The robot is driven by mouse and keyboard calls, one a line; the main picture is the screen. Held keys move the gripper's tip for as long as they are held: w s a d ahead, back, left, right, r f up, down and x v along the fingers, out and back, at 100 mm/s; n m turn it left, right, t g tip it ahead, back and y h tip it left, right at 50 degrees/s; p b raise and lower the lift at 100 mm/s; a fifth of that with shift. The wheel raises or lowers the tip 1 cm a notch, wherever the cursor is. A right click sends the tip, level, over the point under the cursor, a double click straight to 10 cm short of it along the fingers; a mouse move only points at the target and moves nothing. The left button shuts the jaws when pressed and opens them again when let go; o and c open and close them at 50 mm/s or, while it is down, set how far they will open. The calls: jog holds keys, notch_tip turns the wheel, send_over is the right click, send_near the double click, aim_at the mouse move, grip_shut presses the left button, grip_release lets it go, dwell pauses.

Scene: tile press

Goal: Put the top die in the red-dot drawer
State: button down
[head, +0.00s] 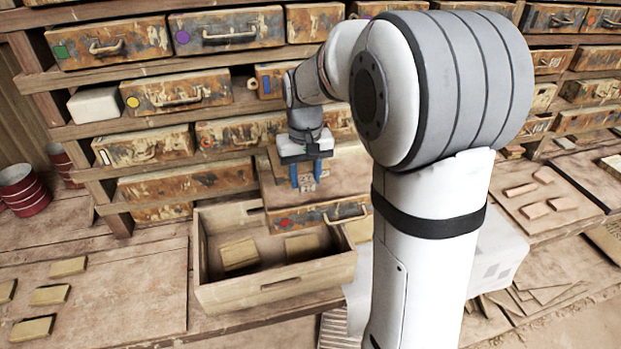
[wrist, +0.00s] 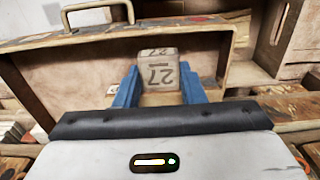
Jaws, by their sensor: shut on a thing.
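A pale die marked 27 (wrist: 157,72) is between the blue fingers of my gripper (wrist: 157,88). In the head view my gripper (head: 307,176) is shut on it, over the pulled-out drawer with a red diamond mark (head: 320,216). In the wrist view that drawer's bare brown inside (wrist: 65,75) lies around and below the die. I cannot tell whether the die touches the drawer floor. A shut drawer in the rack (head: 240,132), left of my gripper, bears a small reddish round mark.
A plain wooden drawer (head: 275,293) stands open in front on the left, with a few tan blocks inside. Rack shelves (head: 100,73) with shut, marked drawers stand behind. Loose blocks lie on the left board (head: 125,285). Red tins (head: 22,190) stand at far left.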

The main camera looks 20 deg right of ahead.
aim_at(305, 203)
jog(key=shift+w+f, duration=0.1)
jog(key=shift+w, duration=0.4)
jog(key=shift+f+b, duration=1.95)
jog(key=shift+f, duration=0.9)
jog(key=c, duration=0.9)
grip_release()
jog(key=shift+o, duration=0.2)
